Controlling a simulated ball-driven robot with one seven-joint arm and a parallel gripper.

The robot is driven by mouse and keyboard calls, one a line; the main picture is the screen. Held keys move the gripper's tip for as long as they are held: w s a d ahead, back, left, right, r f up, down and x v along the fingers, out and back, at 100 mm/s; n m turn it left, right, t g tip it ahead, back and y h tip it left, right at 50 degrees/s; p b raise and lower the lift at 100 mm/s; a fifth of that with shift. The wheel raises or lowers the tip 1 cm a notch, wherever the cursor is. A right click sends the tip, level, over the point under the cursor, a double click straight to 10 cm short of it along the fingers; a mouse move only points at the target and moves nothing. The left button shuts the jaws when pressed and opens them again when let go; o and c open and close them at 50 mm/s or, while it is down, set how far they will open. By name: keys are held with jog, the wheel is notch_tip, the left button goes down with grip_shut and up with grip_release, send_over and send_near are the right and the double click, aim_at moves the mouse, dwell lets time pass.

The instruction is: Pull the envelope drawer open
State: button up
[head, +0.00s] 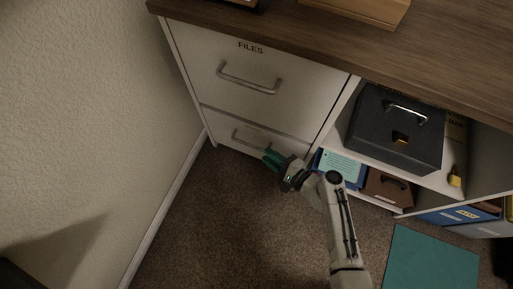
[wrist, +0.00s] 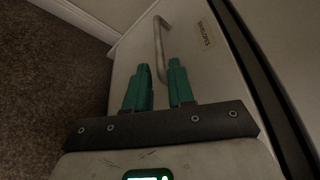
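The envelope drawer (head: 226,122) is the lower white drawer of the cabinet, under the one marked FILES. In the wrist view its front (wrist: 205,65) carries a label reading ENVELOPES (wrist: 206,34). It looks closed. Its grey bar handle (head: 240,137) is partly hidden by my gripper in the head view. My gripper (head: 270,157) has teal fingers and is at the handle's right end. In the wrist view my fingers (wrist: 158,66) are apart, and the handle (wrist: 159,38) runs down into the gap between them. I see no finger clearly touching it.
The FILES drawer (head: 235,70) above is closed. A wall (head: 80,110) with a white baseboard is on the left. Right of the drawers, an open shelf holds a black cash box (head: 396,130). A teal mat (head: 432,262) lies on the carpet. The carpet before the drawer is clear.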

aim_at(257, 147)
jog(key=b+x, duration=0.2)
jog(key=x, duration=0.4)
jog(key=shift+w+a+f, duration=0.1)
jog(key=shift+a, duration=0.1)
jog(key=shift+c, duration=0.5)
grip_shut()
